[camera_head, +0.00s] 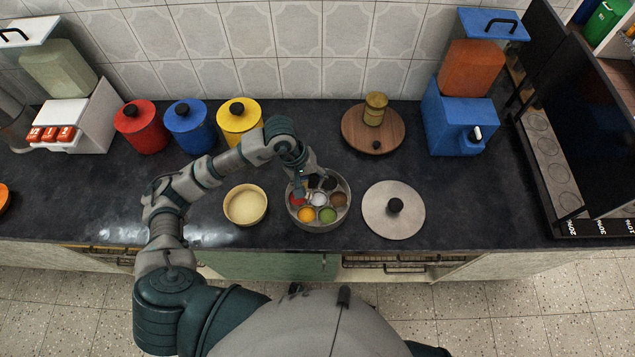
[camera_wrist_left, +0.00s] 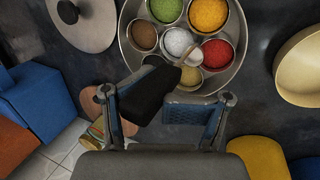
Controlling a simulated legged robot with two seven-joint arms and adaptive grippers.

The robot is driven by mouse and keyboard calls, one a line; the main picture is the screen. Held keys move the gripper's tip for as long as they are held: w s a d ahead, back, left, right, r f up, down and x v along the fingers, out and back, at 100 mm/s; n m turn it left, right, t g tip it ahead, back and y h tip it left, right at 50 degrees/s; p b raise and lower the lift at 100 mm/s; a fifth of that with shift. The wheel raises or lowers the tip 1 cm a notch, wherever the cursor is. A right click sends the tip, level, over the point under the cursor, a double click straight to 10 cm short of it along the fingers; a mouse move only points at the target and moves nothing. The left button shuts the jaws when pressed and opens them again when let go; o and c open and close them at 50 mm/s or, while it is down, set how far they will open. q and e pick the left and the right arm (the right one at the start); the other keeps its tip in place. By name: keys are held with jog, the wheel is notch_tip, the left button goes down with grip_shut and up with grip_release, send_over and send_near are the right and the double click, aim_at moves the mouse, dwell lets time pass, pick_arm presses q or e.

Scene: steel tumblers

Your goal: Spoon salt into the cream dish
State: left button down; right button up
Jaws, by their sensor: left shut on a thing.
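The cream dish (camera_head: 245,206) stands on the dark counter left of a round steel tin (camera_head: 322,226). It also shows at the right in the left wrist view (camera_wrist_left: 303,70). The tin holds several small cups of coloured spice, with white salt (camera_head: 318,199) in the middle cup; the salt (camera_wrist_left: 179,43) shows near the top in the wrist view. My right gripper is out of view.
The tin's steel lid (camera_head: 380,216) lies to its right. Red (camera_head: 141,130), blue (camera_head: 189,130) and yellow (camera_head: 238,122) canisters stand behind. A wooden board (camera_head: 355,128) bears a small brown-gold jar (camera_head: 375,108). A blue dispenser (camera_head: 448,115) stands back right.

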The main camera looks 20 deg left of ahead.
pick_arm(q)
jog(key=shift+w+a+r, duration=0.15)
jog(key=shift+a+r, duration=0.3)
jog(key=shift+a, duration=0.05)
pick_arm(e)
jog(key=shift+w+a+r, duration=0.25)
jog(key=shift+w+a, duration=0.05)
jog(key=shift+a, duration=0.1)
pick_arm(q)
jog(key=r+p, duration=0.2)
jog(key=r, duration=0.3)
jog(key=shift+d+r, duration=0.15)
jog(key=shift+d, duration=0.05)
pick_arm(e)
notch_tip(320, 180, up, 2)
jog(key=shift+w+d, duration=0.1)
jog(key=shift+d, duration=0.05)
pick_arm(q)
jog(key=shift+d, duration=0.4)
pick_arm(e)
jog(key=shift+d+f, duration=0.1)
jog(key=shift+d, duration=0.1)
